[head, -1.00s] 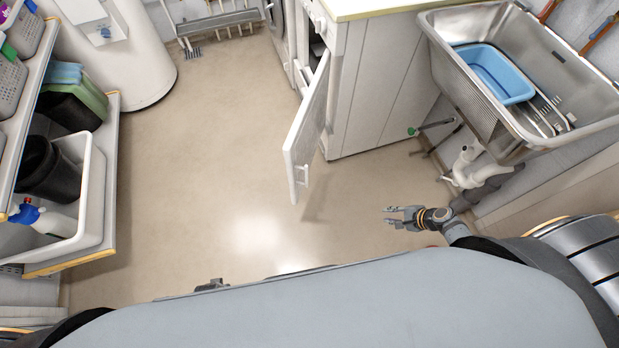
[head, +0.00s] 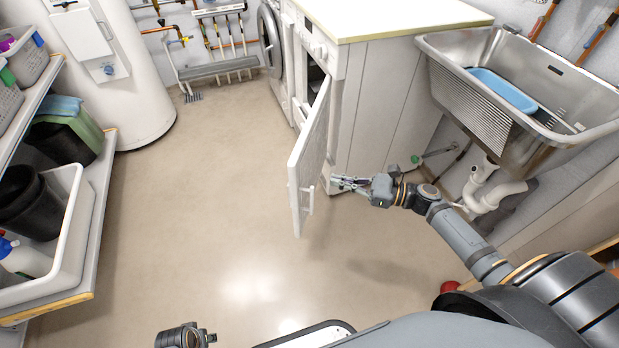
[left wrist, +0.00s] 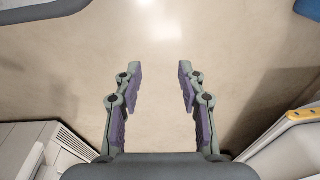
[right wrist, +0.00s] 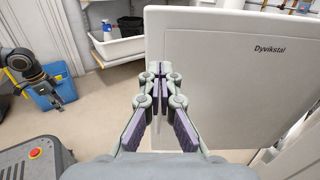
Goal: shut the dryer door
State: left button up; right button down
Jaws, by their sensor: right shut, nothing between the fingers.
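The dryer door (head: 309,150) is a white panel standing wide open from the white dryer (head: 340,110). A handle (head: 308,200) shows near its free edge. My right gripper (head: 338,183) is shut and empty, close to the right side of the door. In the right wrist view its fingertips (right wrist: 161,72) overlap the left edge of the door's "Dyvikstal" face (right wrist: 235,90); I cannot tell whether they touch. My left gripper (head: 210,338) is partly cut off at the bottom of the head view. In the left wrist view its fingers (left wrist: 172,68) are spread over bare floor.
A steel sink (head: 500,95) with a blue basin (head: 502,90) stands right of the dryer, with white drain pipes (head: 490,190) below. A shelf (head: 85,230) with bins is at the left. The floor (head: 190,220) between is clear.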

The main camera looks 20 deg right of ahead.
aim_at(299, 173)
pick_arm(q)
jog(key=r, duration=0.3)
jog(key=w+d+r+b, duration=0.1)
jog(key=shift+r, duration=0.15)
pick_arm(e)
jog(key=x, duration=0.8)
jog(key=shift+w+a, duration=0.15)
jog(key=shift+a, duration=0.1)
